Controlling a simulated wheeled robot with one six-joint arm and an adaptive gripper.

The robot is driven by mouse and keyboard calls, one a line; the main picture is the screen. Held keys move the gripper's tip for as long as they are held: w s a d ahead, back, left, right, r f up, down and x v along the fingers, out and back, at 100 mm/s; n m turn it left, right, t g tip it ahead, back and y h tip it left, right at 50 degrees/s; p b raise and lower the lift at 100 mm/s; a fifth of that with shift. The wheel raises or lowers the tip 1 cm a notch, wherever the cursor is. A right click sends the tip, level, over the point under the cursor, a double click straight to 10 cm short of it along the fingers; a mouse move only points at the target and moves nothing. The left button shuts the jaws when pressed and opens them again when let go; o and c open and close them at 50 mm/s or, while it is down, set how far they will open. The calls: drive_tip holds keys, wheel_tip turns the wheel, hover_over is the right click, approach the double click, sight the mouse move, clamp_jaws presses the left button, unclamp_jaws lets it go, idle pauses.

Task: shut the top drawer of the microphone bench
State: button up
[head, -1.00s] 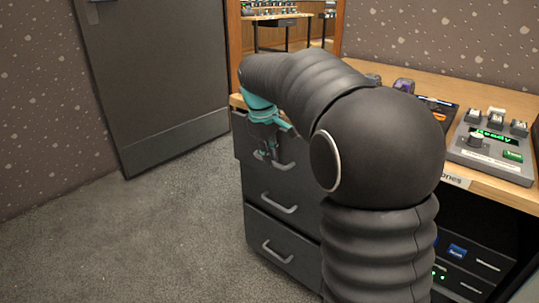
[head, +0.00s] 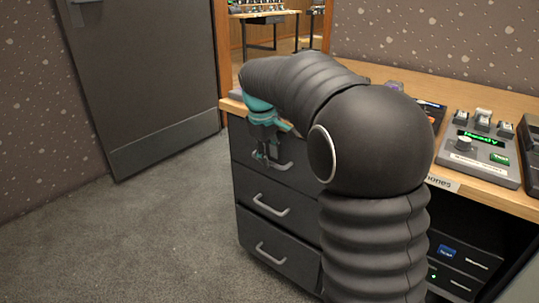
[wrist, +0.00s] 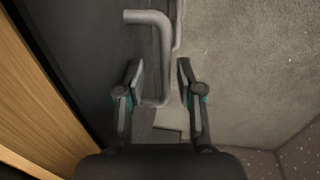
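The microphone bench (head: 445,182) has a wooden top and a stack of dark drawers on its left side. The top drawer (head: 242,143) is just under the bench top, with a grey bar handle (head: 284,166). It looks near flush with the drawers below; any small gap is hard to judge. My gripper (head: 262,157) hangs in front of this drawer, by its handle. In the wrist view my gripper (wrist: 159,78) is open, and the handle (wrist: 152,60) shows between and beyond its fingers. I cannot tell if they touch. My arm hides the drawer's right part.
The middle drawer (head: 250,192) and bottom drawer (head: 255,237) look shut, each with a bar handle. A control box (head: 475,150) with a green "Ready" display stands on the bench. Carpet (head: 150,235) is clear to the left. A dark door (head: 145,75) stands behind.

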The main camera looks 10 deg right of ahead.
drive_tip(key=shift+r, duration=0.1)
wheel_tip(320, 180, up, 12)
drive_tip(key=s+a, duration=0.1)
drive_tip(key=shift+s+a+f, duration=0.2)
drive_tip(key=shift+s+a, duration=0.1)
drive_tip(key=shift+a, duration=0.05)
idle(0.5)
wheel_tip(320, 180, down, 7)
drive_tip(key=s+m, duration=0.3)
drive_tip(key=m, duration=0.1)
drive_tip(key=s+d+f+m+t+p, duration=0.1)
drive_tip(key=s+d+m+t+p, duration=0.1)
drive_tip(key=s, duration=1.1)
drive_tip(key=s+d+f+m+t+y+p, duration=0.1)
drive_tip(key=s+d+m+t+p, duration=0.1)
drive_tip(key=s, duration=1.2)
drive_tip(key=shift+s+d+f+y, duration=0.15)
drive_tip(key=shift+s+f+y, duration=0.05)
drive_tip(key=shift+f+y, duration=0.1)
